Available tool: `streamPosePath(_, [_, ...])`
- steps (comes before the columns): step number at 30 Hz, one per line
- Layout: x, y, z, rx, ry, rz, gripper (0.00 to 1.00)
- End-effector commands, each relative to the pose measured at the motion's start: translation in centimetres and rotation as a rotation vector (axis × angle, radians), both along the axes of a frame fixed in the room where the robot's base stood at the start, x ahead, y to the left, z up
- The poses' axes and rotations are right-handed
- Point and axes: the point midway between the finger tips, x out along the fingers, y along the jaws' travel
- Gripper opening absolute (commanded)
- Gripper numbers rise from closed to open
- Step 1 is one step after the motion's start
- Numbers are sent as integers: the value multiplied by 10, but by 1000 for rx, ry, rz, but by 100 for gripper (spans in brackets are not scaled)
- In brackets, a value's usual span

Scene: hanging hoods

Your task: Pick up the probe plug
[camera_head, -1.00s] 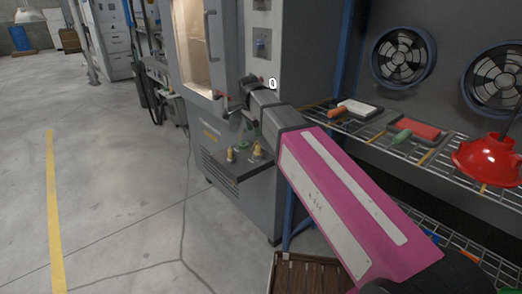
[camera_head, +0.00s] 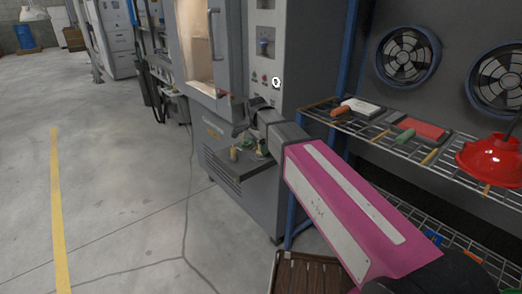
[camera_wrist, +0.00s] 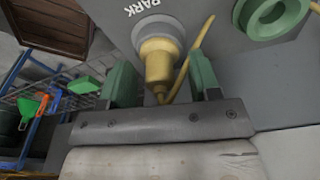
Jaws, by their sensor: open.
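The probe plug (camera_wrist: 158,65) is a yellow-brass plug with a yellow cable, seated in a pale ring marked PARK on a grey panel in the wrist view. My gripper (camera_wrist: 162,78) is open, with one green finger on each side of the plug. Gaps show between the fingers and the plug, with the cable passing near the right finger. In the head view my gripper is over the machine's lower ledge and partly hides the plug (camera_head: 260,148).
A green ring socket (camera_wrist: 272,15) is beside the plug. A second yellow plug (camera_head: 234,153) stands on the ledge. A brown crate (camera_head: 300,275) is on the floor; open floor lies left.

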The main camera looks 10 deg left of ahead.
Motion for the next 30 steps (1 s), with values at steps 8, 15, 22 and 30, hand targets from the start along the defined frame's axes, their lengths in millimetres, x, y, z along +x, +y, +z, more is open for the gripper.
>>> streamPosePath(8, [0, 0, 0, 0, 0, 0, 2])
streamPosePath(15, [0, 0, 1, 0, 0, 0, 2])
streamPosePath(22, [0, 0, 6, 0, 0, 0, 2])
streamPosePath(30, [0, 0, 35, 1, -1, 0, 2])
